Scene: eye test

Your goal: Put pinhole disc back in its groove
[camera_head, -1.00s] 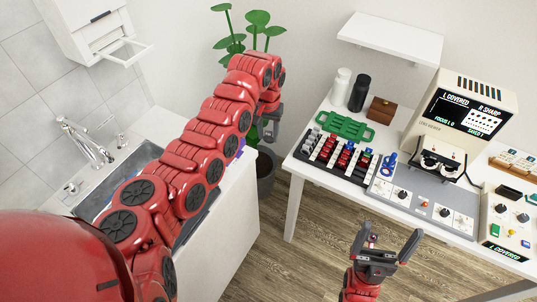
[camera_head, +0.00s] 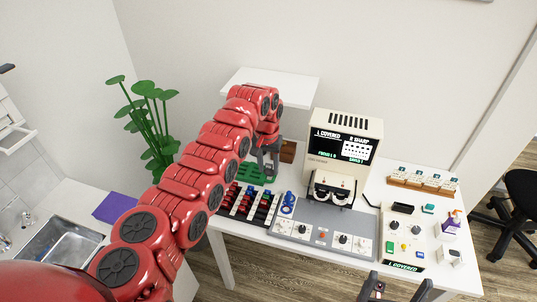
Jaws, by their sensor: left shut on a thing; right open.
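My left gripper (camera_head: 268,165) is over the back left of the white table, above or beside the green tray (camera_head: 257,174). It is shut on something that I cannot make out. My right gripper (camera_head: 395,289) is at the bottom edge, in front of the table, open and seemingly empty. A dark rack (camera_head: 232,213) with rows of red, blue and black pieces is at the table's left; my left arm hides part of it. A blue piece (camera_head: 288,203) is just right of the rack. I cannot tell which piece is the pinhole disc, or see its groove.
An eye-test machine (camera_head: 341,150) with a lit screen reads "L covered, R sharp". A grey panel with knobs (camera_head: 316,228) and a control box (camera_head: 406,243) are in front and right. A wooden rack (camera_head: 422,183) stands behind. A white shelf (camera_head: 275,87) overhangs the back left.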

